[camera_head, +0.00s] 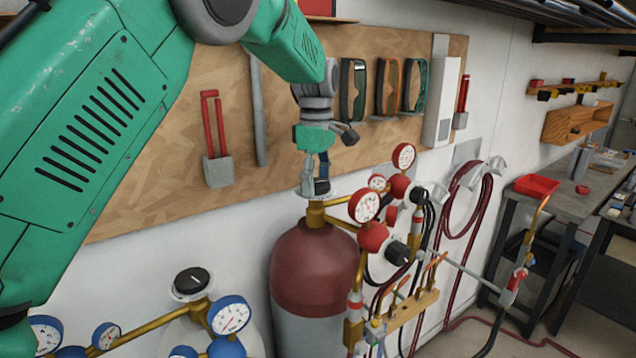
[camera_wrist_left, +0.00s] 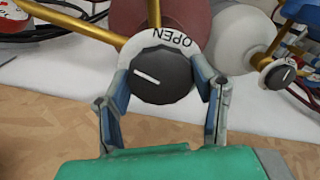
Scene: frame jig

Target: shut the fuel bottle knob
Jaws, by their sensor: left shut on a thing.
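The fuel bottle (camera_head: 314,268) is a dark red cylinder with a grey lower part, standing against the wall in the head view. A brass valve (camera_head: 316,214) is on its top. In the left wrist view the black knob (camera_wrist_left: 163,76) has a white pointer line, and a white ring (camera_wrist_left: 176,37) marked OPEN sits behind it. My left gripper (camera_head: 318,187) comes down onto the knob from above. In the left wrist view its two fingers (camera_wrist_left: 164,95) are on either side of the knob, shut on it. My right gripper is in neither view.
Red-and-black regulators with gauges (camera_head: 365,207) stand close to the right of the bottle. A second bottle's black knob (camera_head: 192,281) and blue gauges (camera_head: 229,315) are at lower left. A tool board (camera_head: 160,190) hangs behind. A workbench (camera_head: 560,205) stands at the right.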

